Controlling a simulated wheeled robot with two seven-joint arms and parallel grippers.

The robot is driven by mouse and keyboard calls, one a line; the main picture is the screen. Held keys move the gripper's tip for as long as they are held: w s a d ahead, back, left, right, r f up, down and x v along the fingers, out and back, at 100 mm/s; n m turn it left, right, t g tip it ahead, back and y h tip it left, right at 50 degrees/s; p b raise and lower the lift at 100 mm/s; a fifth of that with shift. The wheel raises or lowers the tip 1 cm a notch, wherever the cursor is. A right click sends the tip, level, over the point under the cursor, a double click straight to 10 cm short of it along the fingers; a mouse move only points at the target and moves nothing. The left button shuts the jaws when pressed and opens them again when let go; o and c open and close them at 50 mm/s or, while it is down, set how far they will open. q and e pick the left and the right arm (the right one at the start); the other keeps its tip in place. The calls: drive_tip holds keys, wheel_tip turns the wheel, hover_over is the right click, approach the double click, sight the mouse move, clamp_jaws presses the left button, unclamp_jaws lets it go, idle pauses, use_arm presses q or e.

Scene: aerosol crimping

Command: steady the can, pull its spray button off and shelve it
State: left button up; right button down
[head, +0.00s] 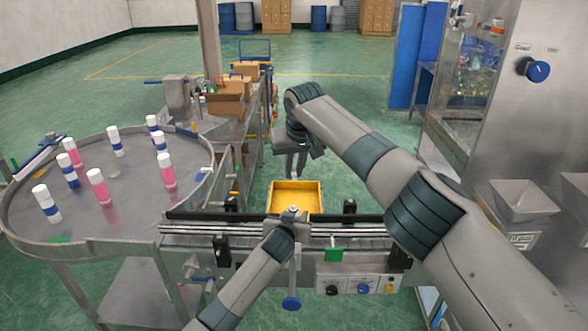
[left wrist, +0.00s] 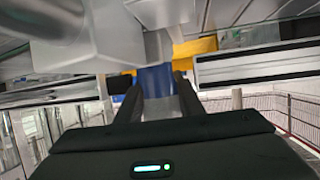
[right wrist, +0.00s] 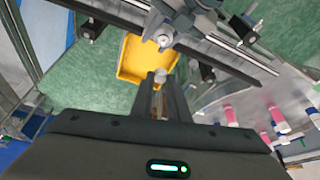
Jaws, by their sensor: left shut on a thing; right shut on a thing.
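My left gripper (left wrist: 158,95) is shut on the can, which shows a blue band (left wrist: 155,80) between the fingers in the left wrist view. In the head view my left forearm hides most of the can at the conveyor. My right gripper (head: 291,172) points down behind the conveyor, above the yellow bin, apart from the can. In the right wrist view its fingers are shut on a small pale piece, the spray button (right wrist: 160,76), at the fingertips. The can's top is hard to make out.
A yellow bin (head: 296,198) stands behind the conveyor (head: 190,228). A round steel table (head: 120,200) at left holds several white-capped pink and blue cans. A panel with buttons (head: 360,284) is on the conveyor's front. Steel machinery with hoppers (head: 522,200) stands at right.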

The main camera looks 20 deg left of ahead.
sight(294, 175)
drive_tip(key=shift+r, duration=0.25)
drive_tip(key=shift+r, duration=1.95)
use_arm(q)
drive_tip(key=o, duration=1.2)
